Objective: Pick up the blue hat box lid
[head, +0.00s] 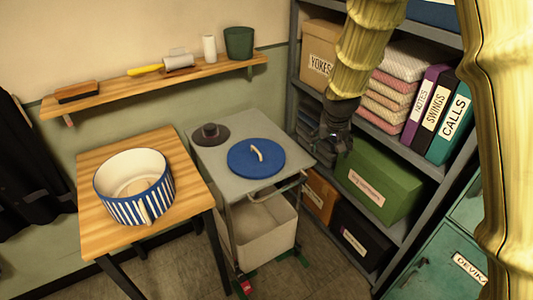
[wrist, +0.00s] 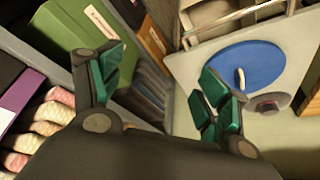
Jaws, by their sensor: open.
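The blue hat box lid (head: 243,160) lies flat on the grey top of a small trolley (head: 223,182), with a pale curved handle (head: 257,152) at its middle. In the wrist view the blue lid (wrist: 240,68) is at the upper right, beyond one finger, and its handle stands up. My gripper (head: 333,140) is right of the lid, in front of the shelving, apart from the lid. In the wrist view my gripper (wrist: 160,90) has its two green-padded fingers spread wide with nothing between them. The striped blue and white hat box (head: 137,192) stands open on the wooden table at the left.
A dark round hat-like thing (head: 210,134) sits on the trolley behind the lid. The shelving (head: 408,228) at the right holds a green box (head: 378,182), folded textiles and binders. A wall shelf (head: 150,83) runs above the wooden table (head: 95,220).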

